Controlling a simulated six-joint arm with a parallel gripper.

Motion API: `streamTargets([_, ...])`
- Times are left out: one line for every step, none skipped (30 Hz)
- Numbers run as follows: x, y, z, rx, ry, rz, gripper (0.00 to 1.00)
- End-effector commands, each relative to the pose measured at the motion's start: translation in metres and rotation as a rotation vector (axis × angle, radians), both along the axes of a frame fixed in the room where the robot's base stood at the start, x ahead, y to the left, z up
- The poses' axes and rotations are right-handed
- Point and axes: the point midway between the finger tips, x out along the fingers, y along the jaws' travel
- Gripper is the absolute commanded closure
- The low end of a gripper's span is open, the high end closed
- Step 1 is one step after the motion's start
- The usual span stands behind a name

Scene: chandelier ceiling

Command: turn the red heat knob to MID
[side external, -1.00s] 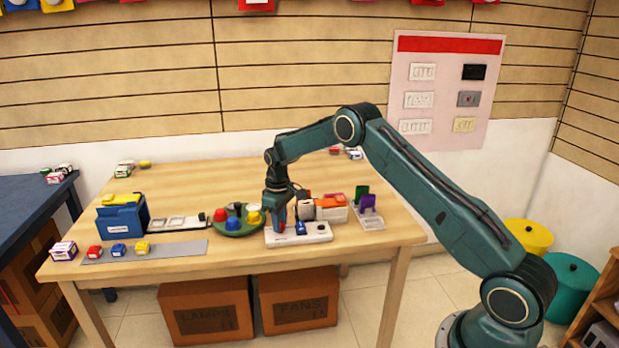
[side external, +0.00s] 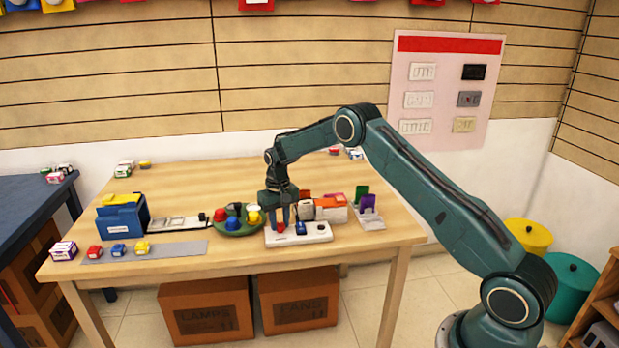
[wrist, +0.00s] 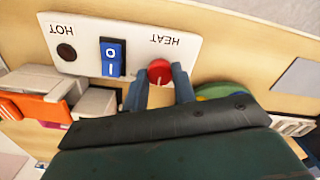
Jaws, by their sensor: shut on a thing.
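The white control panel (side external: 315,238) lies on the table's front part. Its red heat knob (side external: 281,228) is at the left end, under my gripper (side external: 280,226). In the wrist view the panel (wrist: 85,25) appears upside down, with HEAT printed beside the red knob (wrist: 159,71). My gripper (wrist: 158,80) has one blue finger on each side of the knob and is shut on it. A short pale mark shows on the knob's face, on the side toward my gripper. No MID marking is readable; part of the panel around the knob is hidden by the fingers.
A blue rocker switch (wrist: 113,57) and a dark round HOT spot (wrist: 66,52) share the panel. A green tray (side external: 232,232) with coloured domes stands close at left. White and orange boxes (side external: 331,208) stand close behind the panel.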

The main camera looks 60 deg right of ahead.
Motion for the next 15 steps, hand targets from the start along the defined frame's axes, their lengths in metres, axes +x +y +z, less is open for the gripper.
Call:
streamTargets([0.0006, 0.0002, 0.0010, 0.000, -0.002, -0.001, 0.96])
streamTargets([0.0006, 0.0002, 0.0010, 0.000, -0.002, -0.002, 0.96])
streamTargets([0.0007, 0.0001, 0.0011, 0.000, -0.002, -0.002, 0.96])
streamTargets([0.0007, 0.0001, 0.0011, 0.000, -0.002, -0.001, 0.96])
streamTargets([0.0007, 0.0001, 0.0011, 0.000, -0.002, -0.001, 0.96])
streamTargets([0.0007, 0.0001, 0.0011, 0.000, -0.002, -0.001, 0.96])
streamTargets([0.0007, 0.0001, 0.0011, 0.000, -0.002, -0.001, 0.96])
streamTargets([0.0007, 0.0001, 0.0011, 0.000, -0.003, -0.001, 0.96])
streamTargets([0.0007, 0.0001, 0.0011, 0.000, -0.003, 0.000, 0.96])
streamTargets([0.0008, 0.0001, 0.0011, 0.000, -0.003, 0.000, 0.69])
streamTargets([0.0008, 0.0001, 0.0011, 0.000, -0.003, 0.000, 0.63])
streamTargets([0.0007, 0.0000, 0.0010, 0.000, -0.002, 0.000, 0.56])
streamTargets([0.0007, 0.0000, 0.0010, 0.000, -0.002, 0.000, 0.51])
streamTargets([0.0006, 0.0001, 0.0009, -0.001, -0.002, 0.000, 0.51])
streamTargets([0.0006, 0.0001, 0.0008, -0.001, -0.002, 0.000, 0.51])
